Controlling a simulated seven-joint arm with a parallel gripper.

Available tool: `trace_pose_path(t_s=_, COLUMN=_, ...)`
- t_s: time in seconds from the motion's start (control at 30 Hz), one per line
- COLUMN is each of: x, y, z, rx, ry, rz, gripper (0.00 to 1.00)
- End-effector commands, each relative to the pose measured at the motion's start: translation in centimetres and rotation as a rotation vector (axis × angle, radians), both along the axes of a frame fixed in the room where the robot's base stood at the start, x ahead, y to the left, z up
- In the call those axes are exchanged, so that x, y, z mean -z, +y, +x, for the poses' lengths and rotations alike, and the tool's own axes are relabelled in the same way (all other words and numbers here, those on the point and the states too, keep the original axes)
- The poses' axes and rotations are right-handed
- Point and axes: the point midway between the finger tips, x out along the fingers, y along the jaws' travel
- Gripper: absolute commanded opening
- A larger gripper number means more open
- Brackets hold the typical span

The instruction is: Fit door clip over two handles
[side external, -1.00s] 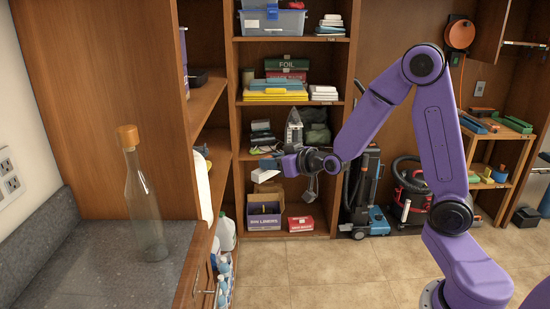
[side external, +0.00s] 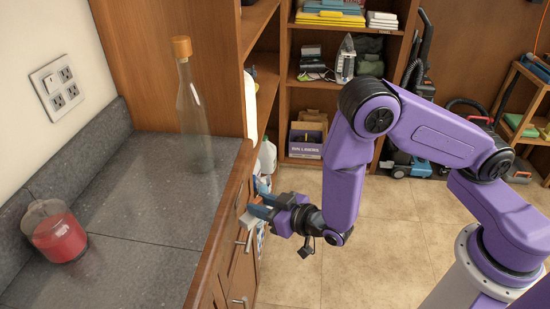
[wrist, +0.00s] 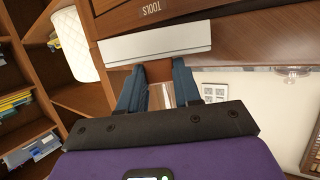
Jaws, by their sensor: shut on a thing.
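My gripper (side external: 263,203) is at the front of the counter, level with the cabinet doors. It is shut on a pale, bar-shaped piece, which I take to be the door clip (wrist: 155,43). In the wrist view the clip lies across the blue fingertips (wrist: 158,72). In the side view only a pale bit of it shows (side external: 248,220), beside the cabinet front. A metal handle (side external: 243,240) is on the cabinet face just below the gripper. Another handle (side external: 239,300) is lower down. I cannot tell whether the clip touches a handle.
The grey counter (side external: 130,225) holds a tall clear bottle with an orange cap (side external: 193,120) and a red-filled glass jar (side external: 58,235).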

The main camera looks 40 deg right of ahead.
Motion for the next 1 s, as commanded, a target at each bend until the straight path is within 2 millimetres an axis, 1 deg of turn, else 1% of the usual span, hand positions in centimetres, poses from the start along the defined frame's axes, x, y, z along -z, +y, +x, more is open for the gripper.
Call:
trace_pose_path(t_s=0.03, x=1.4, y=1.4, z=-1.5, rx=-0.023, ry=0.0, rz=-0.008, gripper=0.04)
trace_pose_path(t_s=0.2, x=5.5, y=4.6, z=-5.5, rx=-0.08, ry=-0.006, rz=-0.008, gripper=0.04)
trace_pose_path(t_s=0.3, x=8.1, y=6.3, z=-7.6, rx=-0.13, ry=-0.008, rz=-0.007, gripper=0.04)
trace_pose_path(t_s=0.4, x=10.8, y=8.0, z=-8.9, rx=-0.206, ry=-0.008, rz=-0.006, gripper=0.04)
trace_pose_path(t_s=0.5, x=13.2, y=9.7, z=-9.1, rx=-0.31, ry=-0.007, rz=-0.005, gripper=0.04)
trace_pose_path(t_s=0.63, x=14.7, y=11.0, z=-8.8, rx=-0.416, ry=-0.008, rz=-0.002, gripper=0.04)
trace_pose_path(t_s=0.8, x=15.7, y=11.8, z=-8.6, rx=-0.498, ry=-0.009, rz=-0.001, gripper=0.04)
trace_pose_path(t_s=1.0, x=16.0, y=12.0, z=-8.6, rx=-0.527, ry=-0.01, rz=0.0, gripper=0.04)
